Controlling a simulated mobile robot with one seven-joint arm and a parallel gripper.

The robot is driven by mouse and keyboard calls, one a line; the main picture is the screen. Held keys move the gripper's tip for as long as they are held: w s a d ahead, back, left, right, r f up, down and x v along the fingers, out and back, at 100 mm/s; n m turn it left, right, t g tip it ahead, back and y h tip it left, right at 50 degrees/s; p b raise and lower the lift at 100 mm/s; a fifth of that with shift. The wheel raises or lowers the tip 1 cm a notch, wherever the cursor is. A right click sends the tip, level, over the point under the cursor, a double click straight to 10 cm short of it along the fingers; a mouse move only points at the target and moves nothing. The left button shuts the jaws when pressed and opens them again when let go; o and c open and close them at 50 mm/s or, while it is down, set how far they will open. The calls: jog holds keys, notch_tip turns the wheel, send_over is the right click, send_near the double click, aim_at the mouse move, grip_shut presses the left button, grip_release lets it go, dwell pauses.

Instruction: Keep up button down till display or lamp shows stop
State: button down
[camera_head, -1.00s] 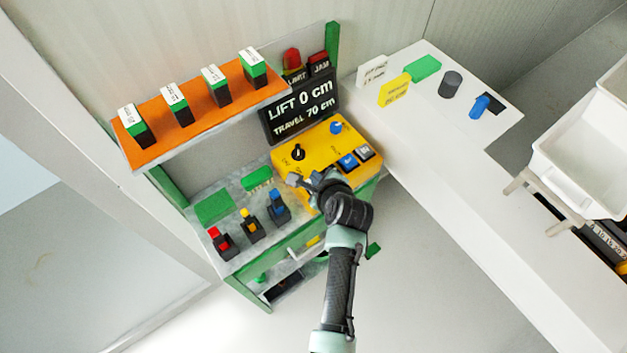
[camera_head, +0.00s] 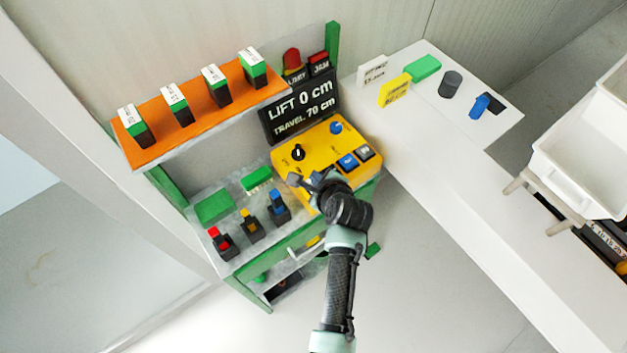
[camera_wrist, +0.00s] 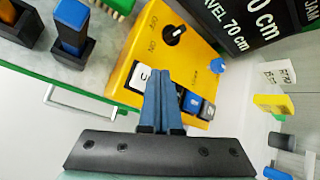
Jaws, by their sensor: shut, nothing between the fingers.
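The yellow control box (camera_head: 318,150) stands on the bench, with a blue button (camera_head: 348,161) and a grey button (camera_head: 365,152) at its right; their marks are too small to read surely. In the wrist view a white button (camera_wrist: 140,77) marked "S" sits left of the blue button (camera_wrist: 192,102). My gripper (camera_wrist: 158,73) is shut and empty, its tips over the box between these two; contact cannot be told. The head view shows my gripper (camera_head: 300,181) at the box's front edge. The display (camera_head: 300,107) reads "LIFT 0 cm, TRAVEL 70 cm". A red lamp (camera_head: 291,58) and a JAM lamp (camera_head: 319,62) stand above it.
A black ON/OFF knob (camera_head: 298,152) and a blue knob (camera_head: 336,127) are on the box. Several coloured switches, including a blue one (camera_head: 278,205), stand left of my gripper. An orange shelf (camera_head: 200,122) hangs at upper left. A white counter (camera_head: 430,150) lies right.

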jog(key=shift+f, duration=0.1)
jog(key=shift+f, duration=0.35)
jog(key=shift+s+f+b, duration=0.1)
jog(key=shift+f+b, duration=0.4)
jog(key=shift+f, duration=0.1)
dwell(1.9)
jog(key=shift+r, duration=0.15)
dwell(0.4)
jog(key=shift+r+p, duration=0.85)
jog(key=shift+p, duration=0.2)
notch_tip(320, 180, up, 5)
jog(key=p, duration=0.5)
jog(key=shift+r, duration=0.1)
